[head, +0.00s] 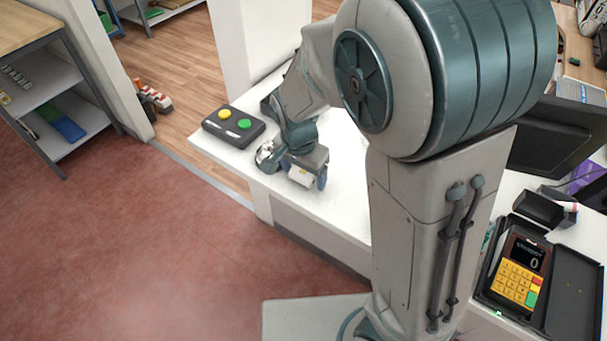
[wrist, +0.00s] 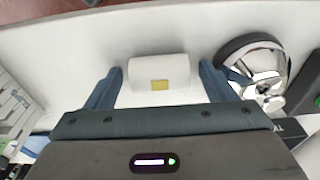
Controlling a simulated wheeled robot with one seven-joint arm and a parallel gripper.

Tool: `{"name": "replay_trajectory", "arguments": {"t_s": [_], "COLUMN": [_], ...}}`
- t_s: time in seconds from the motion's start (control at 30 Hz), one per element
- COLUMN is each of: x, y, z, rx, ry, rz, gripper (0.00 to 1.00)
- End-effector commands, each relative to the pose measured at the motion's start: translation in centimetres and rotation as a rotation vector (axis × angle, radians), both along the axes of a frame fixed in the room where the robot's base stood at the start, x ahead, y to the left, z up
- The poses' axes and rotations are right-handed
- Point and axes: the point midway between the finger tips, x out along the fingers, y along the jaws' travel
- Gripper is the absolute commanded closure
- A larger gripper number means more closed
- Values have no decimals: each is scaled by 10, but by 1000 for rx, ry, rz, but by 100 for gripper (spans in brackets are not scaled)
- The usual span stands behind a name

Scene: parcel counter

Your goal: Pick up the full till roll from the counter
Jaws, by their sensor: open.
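The full till roll (wrist: 158,68) is a white cylinder lying on its side on the white counter (wrist: 60,45), with a small yellow patch on its near side. In the wrist view my gripper (wrist: 161,72) is open, with one blue finger beyond each end of the roll. A narrow gap shows between each finger and the roll, so neither seems to touch it. In the head view my gripper (head: 303,174) is low over the counter, and the roll (head: 301,177) shows as a white shape between the fingers, partly hidden by the gripper.
A shiny chrome bell-like object (wrist: 262,78) with a dark rim stands close beside the right finger; it also shows in the head view (head: 266,153). A dark box with yellow and green buttons (head: 234,124) sits near the counter's end. A payment terminal (head: 520,270) is far right.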

Motion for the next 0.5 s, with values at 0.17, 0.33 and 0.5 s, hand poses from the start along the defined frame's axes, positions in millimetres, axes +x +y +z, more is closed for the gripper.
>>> {"name": "replay_trajectory", "arguments": {"t_s": [0.17, 0.33, 0.5], "x": [0, 0, 0], "y": [0, 0, 0], "z": [0, 0, 1], "rx": [0, 0, 1], "ry": [0, 0, -1], "rz": [0, 0, 0], "gripper": [42, 71, 71]}}
